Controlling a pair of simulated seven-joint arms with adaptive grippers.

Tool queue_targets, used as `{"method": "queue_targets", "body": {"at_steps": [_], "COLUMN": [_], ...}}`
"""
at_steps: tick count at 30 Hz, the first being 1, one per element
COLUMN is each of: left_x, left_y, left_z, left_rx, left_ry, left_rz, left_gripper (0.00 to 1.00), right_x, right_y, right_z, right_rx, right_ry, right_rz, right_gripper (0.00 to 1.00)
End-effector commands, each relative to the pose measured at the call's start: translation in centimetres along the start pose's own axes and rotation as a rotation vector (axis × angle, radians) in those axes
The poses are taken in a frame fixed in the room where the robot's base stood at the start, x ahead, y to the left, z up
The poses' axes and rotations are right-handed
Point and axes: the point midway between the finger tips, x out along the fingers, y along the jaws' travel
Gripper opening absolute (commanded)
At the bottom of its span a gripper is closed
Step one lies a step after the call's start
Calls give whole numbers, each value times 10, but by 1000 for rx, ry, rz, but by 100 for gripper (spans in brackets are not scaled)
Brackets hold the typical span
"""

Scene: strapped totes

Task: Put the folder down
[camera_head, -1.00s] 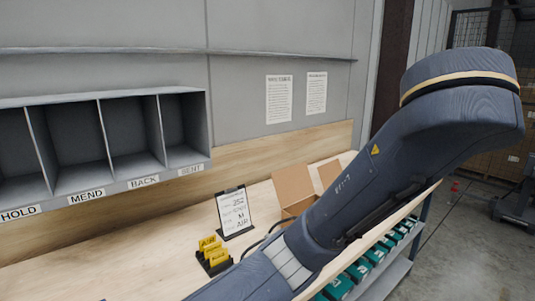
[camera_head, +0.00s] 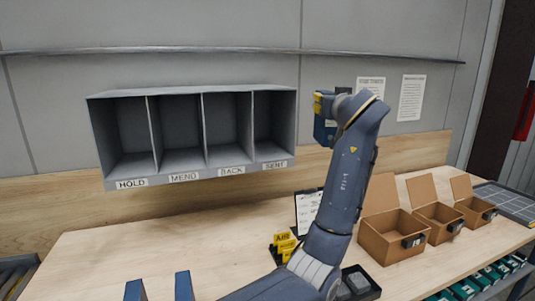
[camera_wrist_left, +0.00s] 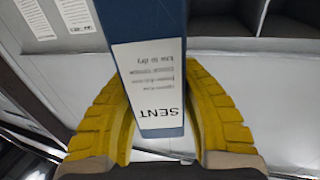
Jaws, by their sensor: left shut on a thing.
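My left gripper (camera_head: 322,104), with yellow fingers, is raised at the right of the grey pigeonhole shelf. It is shut on a dark blue folder (camera_head: 323,132), which hangs in front of the back wall, apart from the shelf. In the left wrist view the folder (camera_wrist_left: 150,22) lies between the yellow fingers (camera_wrist_left: 158,100), and its white label reads SENT. The grey shelf (camera_head: 195,92) has open, empty-looking compartments labelled HOLD, MEND, BACK and SENT. The SENT compartment (camera_head: 274,128) is the rightmost, nearest the gripper. My right gripper is out of view.
On the wooden bench (camera_head: 120,245) stand a sign (camera_head: 307,208), yellow tabs (camera_head: 284,243) in a black holder, a black tray (camera_head: 358,283) and several open cardboard boxes (camera_head: 392,238). Two blue upright pieces (camera_head: 183,286) show at the bottom edge. The bench's left part is mostly clear.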

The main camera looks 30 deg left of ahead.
Motion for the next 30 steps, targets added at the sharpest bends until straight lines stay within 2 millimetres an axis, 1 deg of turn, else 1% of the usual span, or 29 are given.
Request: {"method": "queue_targets", "body": {"at_steps": [1,3,6,10,14,17,20,30], "left_x": [14,29,45,59,68,80,98,172], "left_y": [-16,-36,-60,-82,-95,-101,-108,-128], "left_z": [10,19,31,42,48,49,49,49], "left_rx": [1,1,1,0,-1,1,1,3], "left_ry": [-3,-3,-2,0,1,1,2,1], "left_rz": [-44,-102,-168,-228,-259,-270,-273,-271], "left_gripper": [0,0,0,0,0,0,0,0], "right_x": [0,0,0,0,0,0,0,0], "right_y": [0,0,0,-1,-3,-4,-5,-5], "right_z": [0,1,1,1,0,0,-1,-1], "right_rx": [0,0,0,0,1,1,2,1], "right_ry": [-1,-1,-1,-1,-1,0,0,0], "right_rz": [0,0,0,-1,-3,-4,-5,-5], "right_gripper": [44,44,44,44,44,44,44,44]}}
